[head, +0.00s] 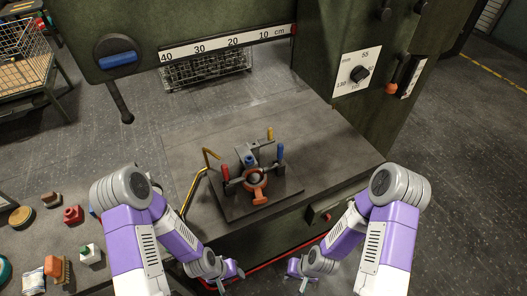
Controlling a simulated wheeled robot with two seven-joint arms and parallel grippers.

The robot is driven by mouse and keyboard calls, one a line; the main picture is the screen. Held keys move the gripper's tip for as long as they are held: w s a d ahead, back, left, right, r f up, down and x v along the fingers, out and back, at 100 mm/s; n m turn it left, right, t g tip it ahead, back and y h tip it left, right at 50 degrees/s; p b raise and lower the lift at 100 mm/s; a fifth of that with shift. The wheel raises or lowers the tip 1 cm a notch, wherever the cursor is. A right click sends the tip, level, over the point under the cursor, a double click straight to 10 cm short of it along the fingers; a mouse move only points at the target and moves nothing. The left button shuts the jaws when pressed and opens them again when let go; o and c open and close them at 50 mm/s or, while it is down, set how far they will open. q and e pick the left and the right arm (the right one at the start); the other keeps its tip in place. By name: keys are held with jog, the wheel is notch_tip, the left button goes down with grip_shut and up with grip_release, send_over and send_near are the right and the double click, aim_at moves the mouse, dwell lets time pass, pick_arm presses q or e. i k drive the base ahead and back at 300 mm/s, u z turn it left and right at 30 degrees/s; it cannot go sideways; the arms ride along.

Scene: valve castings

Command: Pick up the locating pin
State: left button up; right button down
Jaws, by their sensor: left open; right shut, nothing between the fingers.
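A dark fixture plate (232,204) lies on the grey machine table. On it sits an orange ring-shaped casting (257,187) with a pale round centre, among clamps with a red handle (226,172), a blue handle (280,152) and a yellow handle (270,134). A small blue-topped piece (249,160) stands behind the casting. I cannot tell which piece is the locating pin. My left gripper (231,279) is open, low in front of the table. My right gripper (297,270) is shut and empty, also low in front of the table. Both are apart from the fixture.
A bent brass pipe (191,190) rises left of the plate. A ruled machine beam (215,44) crosses above. The table's back area is bare.

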aim_at(84, 250)
jog(key=u, duration=1.9)
jog(key=k, duration=0.95)
jog(key=u, duration=1.5)
jog(key=i, duration=0.95)
jog(key=z, duration=0.7)
jog(key=i, duration=0.75)
jog(key=z, duration=0.85)
jog(key=i, duration=0.4)
jog(key=u, duration=0.05)
